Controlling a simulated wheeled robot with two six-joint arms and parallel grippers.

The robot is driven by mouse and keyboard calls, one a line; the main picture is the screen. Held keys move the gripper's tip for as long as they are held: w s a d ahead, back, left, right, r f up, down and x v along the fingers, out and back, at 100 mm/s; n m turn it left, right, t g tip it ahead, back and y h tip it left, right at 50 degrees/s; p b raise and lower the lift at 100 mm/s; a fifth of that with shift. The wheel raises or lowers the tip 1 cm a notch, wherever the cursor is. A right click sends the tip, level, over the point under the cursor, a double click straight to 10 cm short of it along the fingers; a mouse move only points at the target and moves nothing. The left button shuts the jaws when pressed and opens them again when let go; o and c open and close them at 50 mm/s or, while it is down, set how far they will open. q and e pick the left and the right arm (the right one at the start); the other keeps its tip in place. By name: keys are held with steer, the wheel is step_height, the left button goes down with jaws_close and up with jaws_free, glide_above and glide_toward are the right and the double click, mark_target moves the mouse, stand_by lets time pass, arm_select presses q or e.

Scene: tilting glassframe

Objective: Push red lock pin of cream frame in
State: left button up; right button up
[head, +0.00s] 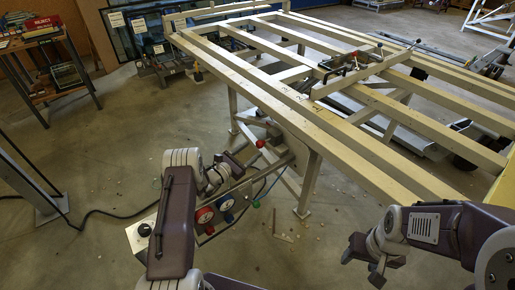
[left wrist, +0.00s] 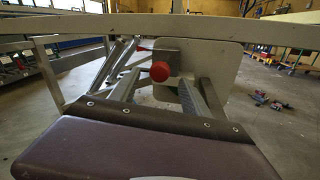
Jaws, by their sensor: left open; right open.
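The red lock pin (head: 261,143) is a round red knob at the near side of the cream frame (head: 270,95), below its long near beam. In the left wrist view the red knob (left wrist: 160,71) shows in front of a pale plate (left wrist: 215,72). My left gripper (head: 246,160) is open close to the knob. In the left wrist view its fingers (left wrist: 162,84) lie to either side of the knob's line; I cannot tell if they touch it. My right gripper (head: 364,264) is open and empty at the lower right, away from the frame.
A panel with red and blue gauges (head: 205,214) stands below the knob, beside my left arm. A table leg (head: 308,185) and braces are close by. A black cable (head: 110,213) lies on the floor at left. The floor between the grippers is mostly clear.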

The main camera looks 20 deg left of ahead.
mark_target(257, 146)
arm_select(q)
steer(key=x, duration=0.4)
steer(key=shift+w+d+b, duration=0.15)
steer(key=shift+w+b, duration=0.05)
steer(key=shift+b, duration=0.15)
jaws_close()
stand_by(1.0)
